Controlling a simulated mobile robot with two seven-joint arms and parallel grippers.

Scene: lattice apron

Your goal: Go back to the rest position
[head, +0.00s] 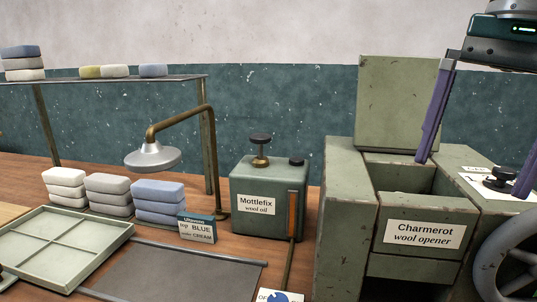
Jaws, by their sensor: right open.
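My right gripper (472,177) is at the upper right, pointing down with its two purple fingers spread wide apart. Nothing shows between the fingers. The left finger hangs in front of the raised green lid and the open hopper of the green machine labelled Charmerot wool opener (385,268). The right finger is partly cut off by the picture's edge, close to a black knob (500,178) on the machine's top. I cannot tell whether either finger touches the machine. My left gripper is not in view.
A grey handwheel (487,262) is at the lower right. A green Mottlefix wool oil can (268,212) stands left of the machine. A brass lamp (153,157), stacked blocks (108,194), a divided tray (96,257) and a dark mat (170,275) occupy the wooden bench. A shelf (110,80) stands behind.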

